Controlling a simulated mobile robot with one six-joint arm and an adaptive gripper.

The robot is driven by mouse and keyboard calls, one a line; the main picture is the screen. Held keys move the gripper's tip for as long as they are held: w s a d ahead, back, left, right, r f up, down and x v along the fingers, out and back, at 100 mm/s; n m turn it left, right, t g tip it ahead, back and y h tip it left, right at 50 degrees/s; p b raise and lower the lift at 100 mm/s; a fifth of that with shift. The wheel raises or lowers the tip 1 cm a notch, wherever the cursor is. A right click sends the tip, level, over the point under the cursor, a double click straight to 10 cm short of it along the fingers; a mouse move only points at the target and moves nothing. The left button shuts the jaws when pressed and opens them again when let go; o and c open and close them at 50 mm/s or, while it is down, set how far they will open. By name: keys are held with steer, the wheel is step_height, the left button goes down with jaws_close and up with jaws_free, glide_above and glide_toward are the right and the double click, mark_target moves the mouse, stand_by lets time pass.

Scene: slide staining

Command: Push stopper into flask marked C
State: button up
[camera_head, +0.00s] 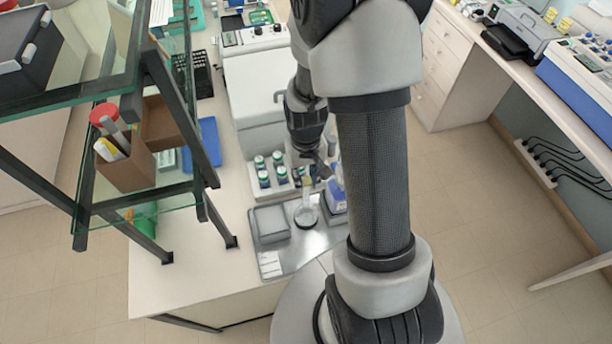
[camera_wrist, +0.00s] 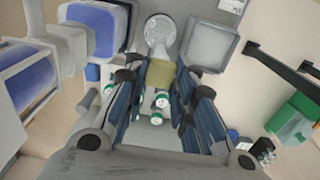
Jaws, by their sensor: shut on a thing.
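My gripper (camera_wrist: 160,76) is shut on a tan stopper (camera_wrist: 159,72), which sits between its fingertips in the wrist view. A clear conical flask (camera_wrist: 160,33) is just beyond the stopper, its neck lined up with it. In the head view the flask (camera_head: 306,216) stands upright on the grey metal tray (camera_head: 304,251), and the stopper (camera_head: 307,183) shows at the top of its neck, below my gripper (camera_head: 318,170). I cannot tell how deep the stopper sits in the neck. No letter on the flask is readable.
A shallow grey dish (camera_head: 270,223) is left of the flask. Several green-capped bottles (camera_head: 264,178) stand in a white rack behind it. A blue-and-white container (camera_head: 337,190) is close on the right. A glass shelf (camera_head: 140,205) with dark legs rises at the left.

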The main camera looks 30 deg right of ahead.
steer(key=o, duration=0.8)
steer(key=shift+o, duration=0.4)
steer(key=o, duration=0.3)
steer(key=shift+r, duration=0.1)
steer(key=shift+r+p, duration=2.15)
steer(key=shift+r, duration=0.8)
jaws_close()
